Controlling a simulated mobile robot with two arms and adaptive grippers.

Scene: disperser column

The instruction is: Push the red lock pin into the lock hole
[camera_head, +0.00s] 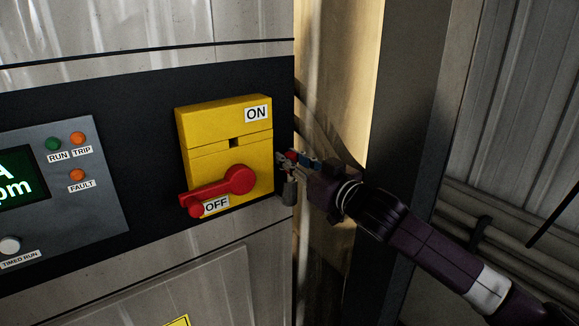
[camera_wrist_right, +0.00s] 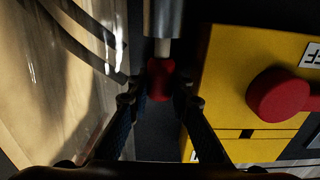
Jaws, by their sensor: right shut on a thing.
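The red lock pin (camera_wrist_right: 160,80) is between the fingertips of my right gripper (camera_wrist_right: 160,101), which is shut on it. A pale shaft runs from the pin to a grey cylinder (camera_wrist_right: 163,18) at the top of the right wrist view. In the head view the pin shows as a small red spot (camera_head: 291,156) at my right gripper (camera_head: 287,160), just right of the yellow switch box (camera_head: 222,157). A small dark square hole (camera_head: 234,143) is in the box's face; it also shows in the right wrist view (camera_wrist_right: 247,133). The pin is apart from this hole. My left gripper is not in view.
The red switch handle (camera_head: 235,181) points left beside the OFF label. A control panel (camera_head: 100,190) with a screen and lamps is at the left. A dark upright post (camera_head: 409,120) stands behind my right arm. Pipes (camera_head: 510,225) run at the right.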

